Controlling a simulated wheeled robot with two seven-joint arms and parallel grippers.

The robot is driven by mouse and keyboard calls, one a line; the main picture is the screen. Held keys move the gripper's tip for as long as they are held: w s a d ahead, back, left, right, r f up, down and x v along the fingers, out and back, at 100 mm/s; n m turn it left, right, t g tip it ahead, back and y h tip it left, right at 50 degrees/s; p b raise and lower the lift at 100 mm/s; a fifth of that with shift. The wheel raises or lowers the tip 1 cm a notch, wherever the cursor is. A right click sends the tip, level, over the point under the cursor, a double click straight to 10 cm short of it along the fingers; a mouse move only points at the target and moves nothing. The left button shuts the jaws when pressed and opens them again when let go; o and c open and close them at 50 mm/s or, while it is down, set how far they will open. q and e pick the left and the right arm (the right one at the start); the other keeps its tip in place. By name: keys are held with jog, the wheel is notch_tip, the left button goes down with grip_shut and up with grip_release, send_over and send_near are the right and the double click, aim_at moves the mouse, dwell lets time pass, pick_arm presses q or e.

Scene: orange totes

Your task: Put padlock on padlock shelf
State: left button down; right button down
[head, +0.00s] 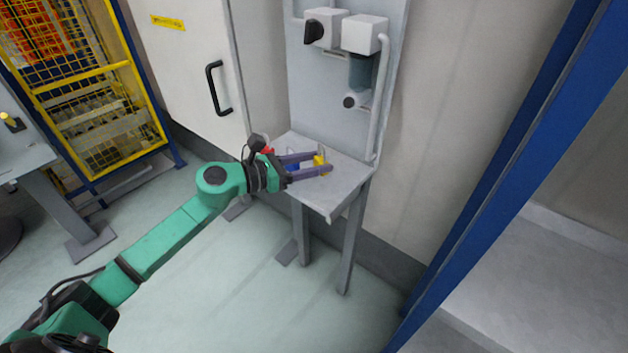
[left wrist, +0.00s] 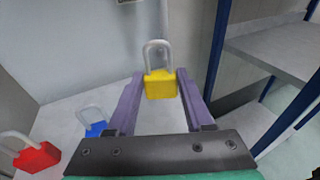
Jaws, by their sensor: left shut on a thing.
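A yellow padlock (head: 319,162) with a pale shackle is between the fingertips of my left gripper (head: 322,162), over the small grey shelf (head: 335,192). In the left wrist view the yellow padlock (left wrist: 160,86) is upright, shackle up, and my left gripper (left wrist: 160,84) is shut on it. A blue padlock (left wrist: 95,123) and a red padlock (left wrist: 38,157) are on the shelf surface to the left. In the head view the blue padlock (head: 292,166) and red padlock (head: 267,151) are partly hidden by the gripper. My right gripper is not in view.
A grey back panel (head: 330,90) with white boxes and a pipe rises behind the shelf. A blue post (head: 500,160) stands at the right. A yellow-framed cage (head: 90,80) and a grey table (head: 22,160) are at the left. The shelf's front right is bare.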

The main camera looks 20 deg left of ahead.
aim_at(314, 189)
pick_arm(q)
notch_tip(314, 189, down, 5)
jog(key=shift+a+r+b, duration=0.1)
jog(key=shift+r+b, duration=0.1)
jog(key=shift+b, duration=0.1)
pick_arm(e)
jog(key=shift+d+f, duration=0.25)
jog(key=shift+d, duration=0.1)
pick_arm(q)
jog(key=shift+f, duration=0.15)
jog(key=shift+c, duration=1.4)
grip_release()
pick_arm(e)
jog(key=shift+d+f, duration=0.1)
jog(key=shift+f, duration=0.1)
